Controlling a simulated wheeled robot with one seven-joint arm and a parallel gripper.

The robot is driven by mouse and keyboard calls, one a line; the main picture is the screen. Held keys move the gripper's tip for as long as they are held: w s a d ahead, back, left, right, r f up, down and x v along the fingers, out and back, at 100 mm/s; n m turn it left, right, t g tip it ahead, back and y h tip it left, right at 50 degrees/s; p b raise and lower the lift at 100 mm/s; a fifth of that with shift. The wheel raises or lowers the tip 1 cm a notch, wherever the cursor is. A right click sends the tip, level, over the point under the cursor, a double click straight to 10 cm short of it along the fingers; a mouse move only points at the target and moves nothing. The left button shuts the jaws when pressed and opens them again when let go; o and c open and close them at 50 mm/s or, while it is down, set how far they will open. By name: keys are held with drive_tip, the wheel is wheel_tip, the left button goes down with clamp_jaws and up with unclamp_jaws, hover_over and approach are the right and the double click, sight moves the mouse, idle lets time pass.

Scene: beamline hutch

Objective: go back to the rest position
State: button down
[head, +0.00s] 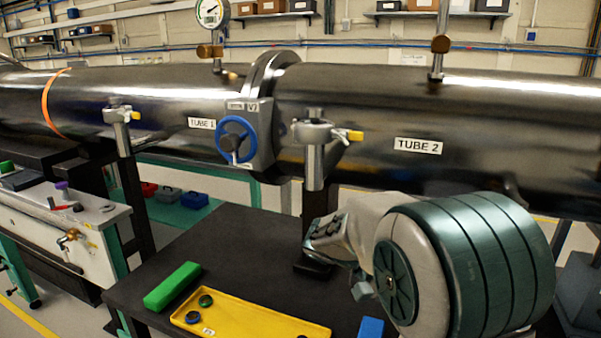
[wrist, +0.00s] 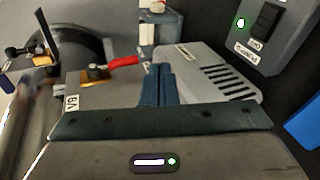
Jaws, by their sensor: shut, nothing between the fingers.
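My gripper (wrist: 157,80) shows in the wrist view, its two dark blue fingers together with nothing between them. It lies in front of a grey vented box (wrist: 205,75); I cannot tell whether it touches anything. In the head view my arm reaches in from the lower right, in front of the steel tube marked TUBE 2 (head: 470,115). The gripper's fingertips cannot be made out there. The rest position itself is not marked in either view.
In the wrist view a red-handled valve (wrist: 123,63) and a switch box (wrist: 272,30) with a green light are close by. In the head view a dark table holds a yellow tray (head: 250,315) and green block (head: 172,287). A blue handwheel (head: 236,139) sits between the tubes.

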drive_tip(key=s+a+r+n+t+y+p, duration=0.1)
drive_tip(key=s+a+r+t+y+p, duration=0.2)
drive_tip(key=s+a+t+y+p, duration=0.3)
drive_tip(key=shift+s+a+n+t+y+p, duration=0.35)
drive_tip(key=shift+s+a+y+p, duration=0.9)
drive_tip(key=shift+s+a+y, duration=1.45)
drive_tip(key=shift+s+d+y, duration=0.35)
drive_tip(key=shift+d+y, duration=0.25)
drive_tip(key=shift+y, duration=0.2)
